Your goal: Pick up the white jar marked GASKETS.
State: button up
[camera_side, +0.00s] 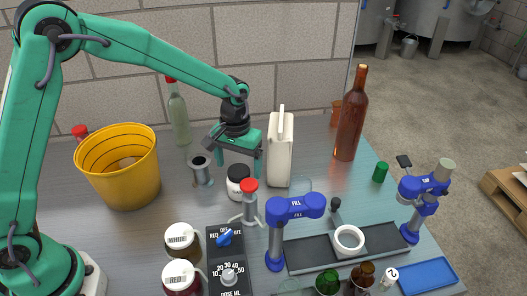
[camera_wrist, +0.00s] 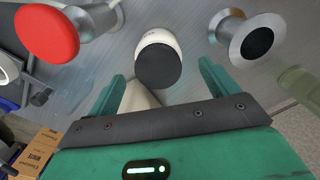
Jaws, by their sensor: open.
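A small white jar with a black lid (camera_side: 238,188) stands on the grey bench, and it also shows in the wrist view (camera_wrist: 160,37). Its marking is too small to read in the side view, and I cannot see it in the wrist view. My gripper (camera_side: 236,160) is above the jar, pointing down, with its green fingers apart. In the wrist view my gripper (camera_wrist: 163,77) has nothing between its fingertips, and the jar lies just beyond them, roughly centred on the gap.
A red-topped metal post (camera_side: 249,200) stands close in front of the jar. A metal spool (camera_side: 202,172) is to its left and a cream jug (camera_side: 280,150) to its right. A yellow bucket (camera_side: 118,170) and two white-lidded jars (camera_side: 182,238) stand further left and nearer.

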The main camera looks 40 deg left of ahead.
jog(key=shift+s+d+f, duration=0.1)
jog(key=shift+s+f, duration=0.05)
jog(key=shift+f, duration=2.4)
jog(key=c, duration=1.2)
